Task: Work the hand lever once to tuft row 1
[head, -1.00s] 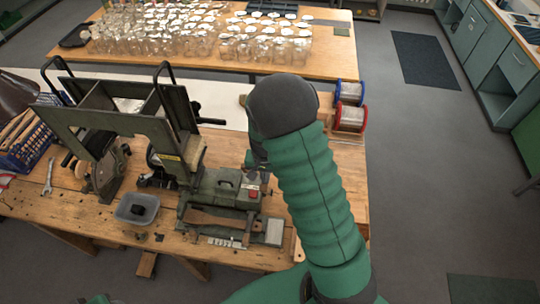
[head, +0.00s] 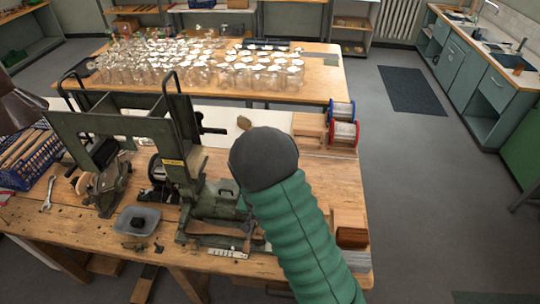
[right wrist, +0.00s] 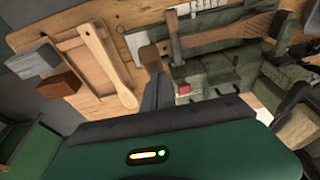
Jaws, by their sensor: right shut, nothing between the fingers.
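The green-grey tufting machine (head: 215,205) stands on the wooden bench in the head view. In the right wrist view its body (right wrist: 215,75) shows a red button (right wrist: 184,88) and a curved brown wooden piece (right wrist: 235,32). A short dark upright bar (right wrist: 173,38) beside that piece may be the hand lever; I cannot tell for sure. My right gripper (right wrist: 152,62) is shut and empty. Its tips are just left of this bar in the picture; contact cannot be told. In the head view my right arm hides the gripper and part of the machine. My left gripper is out of view.
A wooden paddle-shaped piece (right wrist: 108,65) and blocks (right wrist: 58,85) lie beside the machine. A grey tray (head: 137,219), a blue basket (head: 30,160) and wire spools (head: 343,133) are on the bench. Jars (head: 200,68) stand on the table behind.

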